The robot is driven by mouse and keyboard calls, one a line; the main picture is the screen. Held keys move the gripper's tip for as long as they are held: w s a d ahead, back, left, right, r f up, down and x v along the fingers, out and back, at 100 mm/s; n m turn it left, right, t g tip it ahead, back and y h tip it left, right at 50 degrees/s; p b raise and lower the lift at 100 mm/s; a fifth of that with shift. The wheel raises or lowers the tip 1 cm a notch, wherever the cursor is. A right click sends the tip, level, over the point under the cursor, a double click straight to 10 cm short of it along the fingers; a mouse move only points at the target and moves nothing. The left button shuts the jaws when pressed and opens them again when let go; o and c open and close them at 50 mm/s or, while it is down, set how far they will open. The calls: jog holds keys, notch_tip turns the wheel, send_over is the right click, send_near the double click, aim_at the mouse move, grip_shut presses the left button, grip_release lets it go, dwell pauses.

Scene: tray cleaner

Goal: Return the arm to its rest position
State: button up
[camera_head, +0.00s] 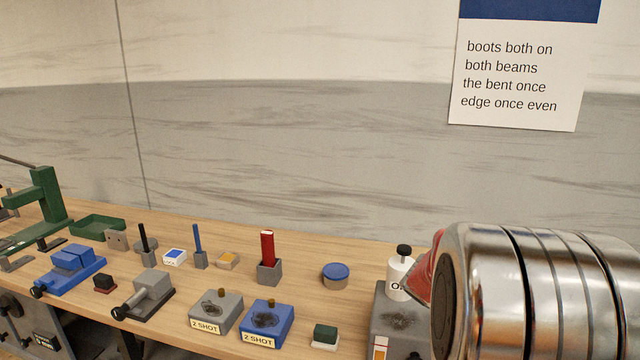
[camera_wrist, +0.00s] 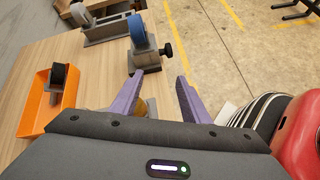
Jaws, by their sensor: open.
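My gripper (camera_wrist: 161,77) shows in the wrist view with two purple fingers spread apart and nothing between their tips. It is over or near a wooden bench top (camera_wrist: 95,75), and its left fingertip appears close to a grey holder with a blue wheel (camera_wrist: 138,32). I cannot tell whether they touch. In the head view a large silver, ringed part of my arm fills the lower right. The gripper itself is not visible there.
An orange tray (camera_wrist: 37,108) lies left in the wrist view. Floor shows beyond the bench.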

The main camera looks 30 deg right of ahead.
jog(key=w+a+f+m+t+y, duration=0.1)
jog(key=w+a+m+t+y, duration=0.2)
jog(key=a, duration=0.8)
jog(key=w+a+f+m+t+y, duration=0.1)
jog(key=w+a+m+t, duration=0.35)
jog(key=a, duration=0.65)
jog(key=a+r+n+t+y, duration=0.1)
jog(key=a+r+t, duration=0.1)
jog(key=a, duration=0.7)
jog(key=w+a+r+n+t+y, duration=0.1)
jog(key=a+r, duration=0.4)
jog(key=a, duration=0.5)
jog(key=shift+r+t+y, duration=0.25)
jog(key=shift+t+y, duration=0.55)
jog(key=shift+t, duration=0.45)
jog(key=shift+c, duration=0.3)
jog(key=shift+c, duration=0.7)
jog(key=shift+d, duration=0.1)
jog(key=shift+c, duration=0.4)
